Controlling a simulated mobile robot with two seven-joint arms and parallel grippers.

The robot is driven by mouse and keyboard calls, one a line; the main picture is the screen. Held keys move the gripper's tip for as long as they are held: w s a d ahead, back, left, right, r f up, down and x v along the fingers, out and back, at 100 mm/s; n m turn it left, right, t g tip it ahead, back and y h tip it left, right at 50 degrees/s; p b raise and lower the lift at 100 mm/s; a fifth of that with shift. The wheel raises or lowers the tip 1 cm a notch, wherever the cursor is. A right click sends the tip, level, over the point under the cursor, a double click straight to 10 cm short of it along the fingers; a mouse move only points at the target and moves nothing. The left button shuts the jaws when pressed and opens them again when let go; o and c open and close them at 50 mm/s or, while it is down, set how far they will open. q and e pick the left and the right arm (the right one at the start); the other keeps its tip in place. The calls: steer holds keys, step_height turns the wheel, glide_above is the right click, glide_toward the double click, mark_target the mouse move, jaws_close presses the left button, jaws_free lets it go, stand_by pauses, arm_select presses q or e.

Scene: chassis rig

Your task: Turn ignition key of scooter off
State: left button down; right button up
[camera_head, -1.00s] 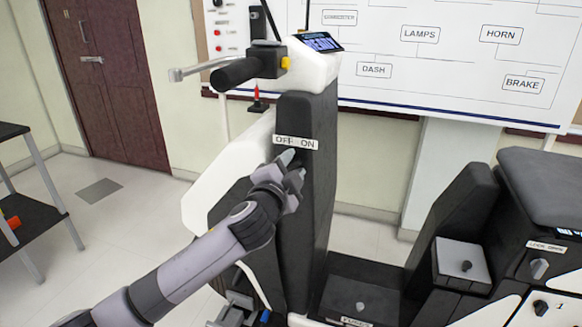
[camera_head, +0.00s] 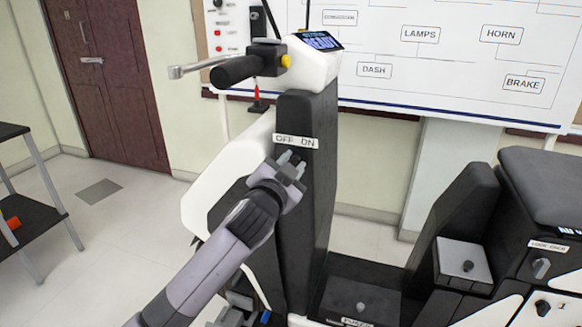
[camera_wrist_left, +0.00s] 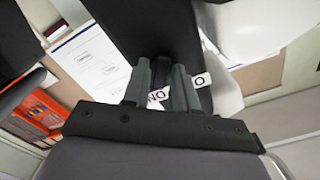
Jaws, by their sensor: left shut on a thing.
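The scooter has a black front column (camera_head: 318,200) with a white "OFF ON" label (camera_head: 296,142) below the handlebar. My left gripper (camera_head: 291,158) is at the column just under this label, its fingers pointing at the panel. In the left wrist view its two fingers (camera_wrist_left: 161,82) are close together in front of the black panel, shut on the ignition key. Part of the label (camera_wrist_left: 200,81) shows upside down beside and behind the fingers. My right gripper is not in view.
The handlebar grip (camera_head: 235,72) and brake lever stick out above my left arm. A lit dash display (camera_head: 321,41) sits on top. The black seat (camera_head: 545,180) and side panels with knobs are at the right. A wiring board (camera_head: 440,60) stands behind.

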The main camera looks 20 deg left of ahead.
arm_select(q)
steer(key=shift+a+n+p, duration=0.15)
steer(key=shift+n+p, duration=0.6)
steer(key=shift+n, duration=2.85)
steer(key=c, duration=1.1)
jaws_free()
steer(key=shift+s, duration=0.1)
steer(key=shift+s+a, duration=0.1)
steer(key=shift+s, duration=3.4)
